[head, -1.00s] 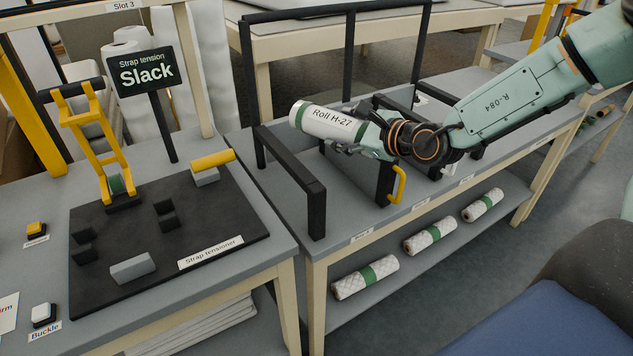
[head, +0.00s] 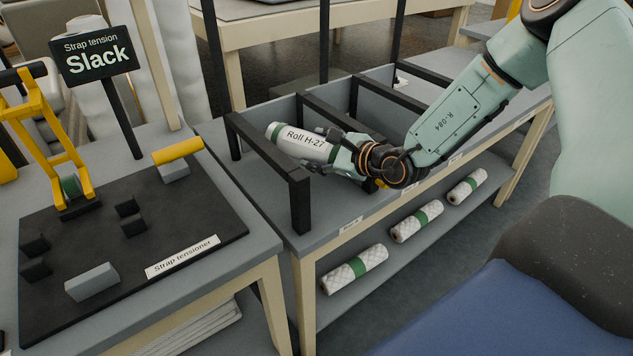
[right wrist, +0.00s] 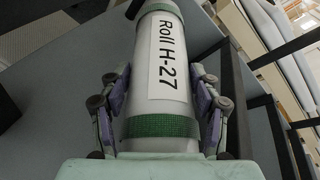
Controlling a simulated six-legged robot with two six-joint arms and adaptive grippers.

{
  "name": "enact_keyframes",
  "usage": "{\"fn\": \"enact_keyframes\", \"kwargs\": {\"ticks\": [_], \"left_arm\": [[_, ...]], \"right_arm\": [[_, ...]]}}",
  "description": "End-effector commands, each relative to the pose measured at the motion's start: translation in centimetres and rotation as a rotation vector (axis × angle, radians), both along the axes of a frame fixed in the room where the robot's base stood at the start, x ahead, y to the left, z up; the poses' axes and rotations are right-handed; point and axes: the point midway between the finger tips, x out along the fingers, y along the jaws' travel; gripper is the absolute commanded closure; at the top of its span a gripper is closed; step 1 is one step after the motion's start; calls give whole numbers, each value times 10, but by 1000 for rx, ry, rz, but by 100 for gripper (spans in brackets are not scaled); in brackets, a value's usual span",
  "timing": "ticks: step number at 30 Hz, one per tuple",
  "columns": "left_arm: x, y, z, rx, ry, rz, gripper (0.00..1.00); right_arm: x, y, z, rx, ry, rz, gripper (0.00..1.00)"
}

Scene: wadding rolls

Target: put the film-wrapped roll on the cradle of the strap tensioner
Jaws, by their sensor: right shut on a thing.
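The film-wrapped roll (head: 302,142), smooth white with green bands and a "Roll H-27" label, is in my right gripper (head: 345,152). The fingers are shut on both sides of its near end; the right wrist view shows the roll (right wrist: 167,95) between the finger pads. It is held lengthwise over the rack table, beside a black divider frame (head: 268,150). The strap tensioner (head: 205,215) is a black plate on the left table, with small black blocks (head: 130,215) that look like its cradle. No roll lies on them. My left gripper is not in view.
A yellow lever frame (head: 45,130), a "Slack" sign (head: 95,50), a yellow-topped handle (head: 178,151) and a grey block (head: 92,282) stand on the plate. Black dividers rise from the rack table. Quilted rolls (head: 355,268) lie on the shelf below. A gap separates the tables.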

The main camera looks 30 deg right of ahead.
Motion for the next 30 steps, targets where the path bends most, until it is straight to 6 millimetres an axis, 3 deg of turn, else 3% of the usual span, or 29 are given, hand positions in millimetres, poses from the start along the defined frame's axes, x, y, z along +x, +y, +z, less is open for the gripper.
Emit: {"fn": "enact_keyframes", "kwargs": {"ticks": [1, 3, 11, 18, 29, 30], "left_arm": [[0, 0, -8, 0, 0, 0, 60], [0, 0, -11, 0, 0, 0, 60], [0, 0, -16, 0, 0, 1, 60], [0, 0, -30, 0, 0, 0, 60], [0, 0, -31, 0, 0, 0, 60], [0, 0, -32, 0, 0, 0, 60]], "right_arm": [[0, 0, -14, -3, 1, 2, 73], [1, 1, -24, -2, 0, 3, 73], [3, 1, -40, -1, 0, 2, 73], [3, 1, -71, -1, -1, 1, 73], [3, 1, -73, 0, -2, 1, 73], [3, 1, -74, -1, -1, 1, 36]]}}
